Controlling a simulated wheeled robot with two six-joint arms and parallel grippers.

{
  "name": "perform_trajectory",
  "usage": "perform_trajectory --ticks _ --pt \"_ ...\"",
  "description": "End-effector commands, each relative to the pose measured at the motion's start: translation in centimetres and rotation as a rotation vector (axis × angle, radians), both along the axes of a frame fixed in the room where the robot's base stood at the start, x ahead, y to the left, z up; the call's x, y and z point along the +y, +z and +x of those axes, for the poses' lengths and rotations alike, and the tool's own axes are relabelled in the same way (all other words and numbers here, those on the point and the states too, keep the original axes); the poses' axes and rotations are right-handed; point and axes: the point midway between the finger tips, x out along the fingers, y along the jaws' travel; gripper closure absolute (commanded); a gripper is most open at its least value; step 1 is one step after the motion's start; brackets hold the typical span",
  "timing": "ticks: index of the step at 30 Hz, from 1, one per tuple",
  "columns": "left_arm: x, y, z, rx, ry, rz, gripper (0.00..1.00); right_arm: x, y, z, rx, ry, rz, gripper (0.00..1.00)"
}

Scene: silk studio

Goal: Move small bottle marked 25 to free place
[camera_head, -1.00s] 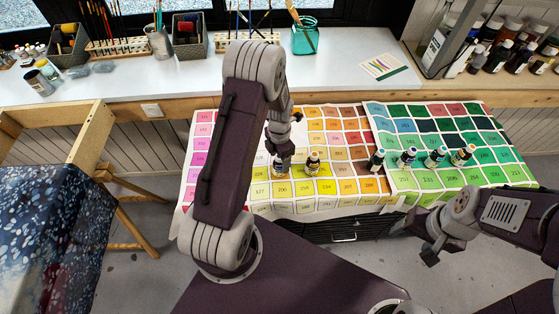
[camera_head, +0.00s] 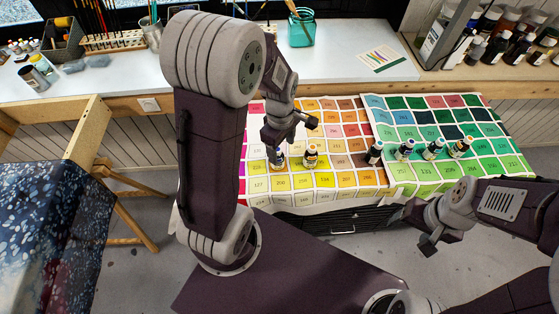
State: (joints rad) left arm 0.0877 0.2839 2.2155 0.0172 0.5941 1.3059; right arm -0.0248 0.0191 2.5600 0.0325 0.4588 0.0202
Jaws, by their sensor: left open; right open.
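Several small dark bottles stand upright on the colour charts. Two stand on the yellow squares: a left one (camera_head: 277,160) and a right one (camera_head: 311,157). Another bottle (camera_head: 374,153) is by the seam between the charts, and more stand on the green chart (camera_head: 433,151). The marks are too small to read, so I cannot tell which is 25. My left gripper (camera_head: 277,142) is open, pointing down just above the leftmost bottle and partly hiding it; I see no bottle held. My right gripper (camera_head: 428,247) is open and empty in front of the table's edge, far from the bottles.
The charts have bare squares in front of and behind the bottles (camera_head: 340,180). A white shelf with a teal brush pot (camera_head: 301,28) runs behind. A rack of dark bottles (camera_head: 505,45) stands at the back right. A wooden frame (camera_head: 80,125) is at the left.

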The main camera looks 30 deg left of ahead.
Motion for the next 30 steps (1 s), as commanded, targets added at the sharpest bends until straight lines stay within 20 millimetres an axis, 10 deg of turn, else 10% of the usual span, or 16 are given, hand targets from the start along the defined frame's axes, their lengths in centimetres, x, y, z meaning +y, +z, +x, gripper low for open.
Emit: perform_trajectory --ticks 6,10,30 --pt "-2.6 0.8 -5.3 -0.047 -0.969 0.06 0.33 0.0 0.0 0.0 0.0 0.0 0.0 0.33" --pt "-3.2 0.8 -7.0 -0.06 -1.28 0.086 0.33 0.0 0.0 0.0 0.0 0.0 0.0 0.33" --pt "-3.3 0.8 -7.4 -0.062 -1.381 0.095 0.33 0.0 0.0 0.0 0.0 0.0 0.0 0.33"
